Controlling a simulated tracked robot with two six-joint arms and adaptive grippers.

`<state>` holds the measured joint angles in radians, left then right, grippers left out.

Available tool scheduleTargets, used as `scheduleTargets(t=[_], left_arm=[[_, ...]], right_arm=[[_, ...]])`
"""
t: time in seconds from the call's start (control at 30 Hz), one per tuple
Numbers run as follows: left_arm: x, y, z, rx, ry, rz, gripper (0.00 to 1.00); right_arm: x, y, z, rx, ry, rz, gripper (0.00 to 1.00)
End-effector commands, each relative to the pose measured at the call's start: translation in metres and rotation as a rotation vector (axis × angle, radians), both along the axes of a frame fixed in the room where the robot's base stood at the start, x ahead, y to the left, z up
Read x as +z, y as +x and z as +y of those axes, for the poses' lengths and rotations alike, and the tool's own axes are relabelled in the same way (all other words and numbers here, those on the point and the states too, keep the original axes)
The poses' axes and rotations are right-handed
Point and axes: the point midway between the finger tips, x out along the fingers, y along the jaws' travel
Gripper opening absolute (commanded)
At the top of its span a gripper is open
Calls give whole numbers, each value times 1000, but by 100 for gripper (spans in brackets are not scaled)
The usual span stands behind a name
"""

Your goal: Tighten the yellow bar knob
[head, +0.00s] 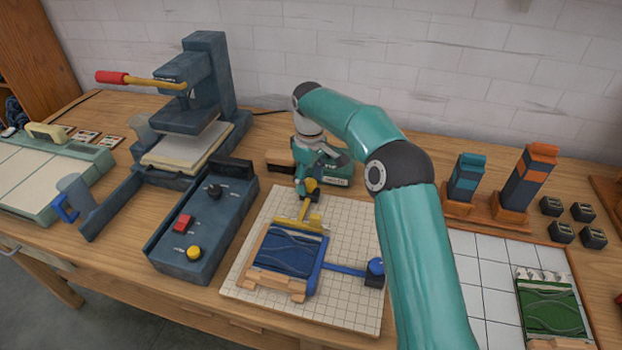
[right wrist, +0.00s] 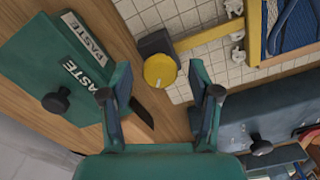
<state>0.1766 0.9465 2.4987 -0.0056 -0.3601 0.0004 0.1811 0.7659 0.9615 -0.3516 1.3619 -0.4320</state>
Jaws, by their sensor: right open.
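The yellow bar knob (head: 311,185) is a round yellow knob on a dark block at the far end of the yellow bar (head: 303,212). In the right wrist view the knob (right wrist: 160,70) is seen nearly face on, with a small pale mark on its face. My right gripper (right wrist: 160,76) is open, and the knob appears between its two fingertips without visible contact. In the head view my right gripper (head: 309,176) hangs just above the knob. How far the fingers reach down beside it is hard to tell. My left gripper is not in view.
A blue piece on wooden blocks (head: 265,281) sits on the gridded board (head: 350,305), beside a blue bar with a blue knob (head: 376,267). A teal paste box (right wrist: 75,65) stands close to my right gripper. A dark control box (head: 200,225) stands to the left.

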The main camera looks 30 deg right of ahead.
Motion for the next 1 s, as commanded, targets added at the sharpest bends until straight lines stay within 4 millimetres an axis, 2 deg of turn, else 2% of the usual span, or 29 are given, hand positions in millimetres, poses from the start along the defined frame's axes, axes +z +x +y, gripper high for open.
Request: scheduleTargets(t=[0.07,0.43,0.47,0.77,1.0], left_arm=[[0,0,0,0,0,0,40],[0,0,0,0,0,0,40],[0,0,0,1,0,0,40],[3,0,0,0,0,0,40],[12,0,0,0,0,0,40]], right_arm=[[0,0,0,0,0,0,62],[0,0,0,0,0,0,2],[0,-1,-5,-4,0,0,2],[1,0,-2,-38,-2,-2,2],[3,0,-2,-157,-1,-2,2]])
